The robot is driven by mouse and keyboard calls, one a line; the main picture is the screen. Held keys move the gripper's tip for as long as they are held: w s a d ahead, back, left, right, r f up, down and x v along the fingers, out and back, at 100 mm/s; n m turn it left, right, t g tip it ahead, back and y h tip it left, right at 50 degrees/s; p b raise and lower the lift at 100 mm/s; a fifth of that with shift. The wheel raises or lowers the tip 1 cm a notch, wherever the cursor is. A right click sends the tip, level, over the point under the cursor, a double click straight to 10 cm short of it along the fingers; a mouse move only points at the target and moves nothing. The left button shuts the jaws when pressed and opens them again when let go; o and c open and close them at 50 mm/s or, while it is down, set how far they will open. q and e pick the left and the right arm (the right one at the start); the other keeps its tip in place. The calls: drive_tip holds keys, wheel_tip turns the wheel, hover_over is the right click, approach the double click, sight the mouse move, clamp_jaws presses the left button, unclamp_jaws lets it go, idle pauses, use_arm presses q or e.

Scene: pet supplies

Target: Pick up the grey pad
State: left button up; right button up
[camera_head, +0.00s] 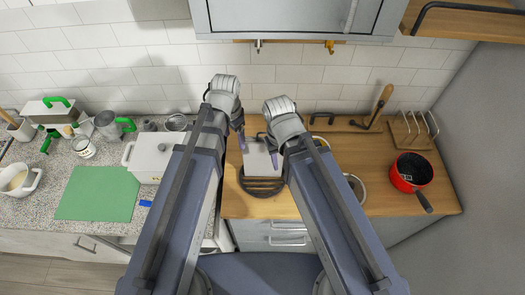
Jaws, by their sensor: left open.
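I see nothing held in either gripper.
A red pan (411,172) stands on the right of the wooden counter (320,207), near a wire rack (414,128). A cabinet (290,18) hangs above.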

sight(261, 146)
use_arm(q)
drive_tip(key=d+m, duration=0.3)
drive_tip(key=w+d+m, duration=0.1)
drive_tip(key=d+m, duration=0.2)
drive_tip(key=w+d+m, duration=0.1)
drive_tip(key=d+m, duration=0.2)
drive_tip(key=shift+d, duration=0.15)
drive_tip(key=f+b, duration=0.8)
drive_tip(key=shift+s+a, duration=0.1)
drive_tip(key=shift+a, duration=0.2)
drive_tip(key=shift+r, duration=0.1)
clamp_jaws()
idle(1.0)
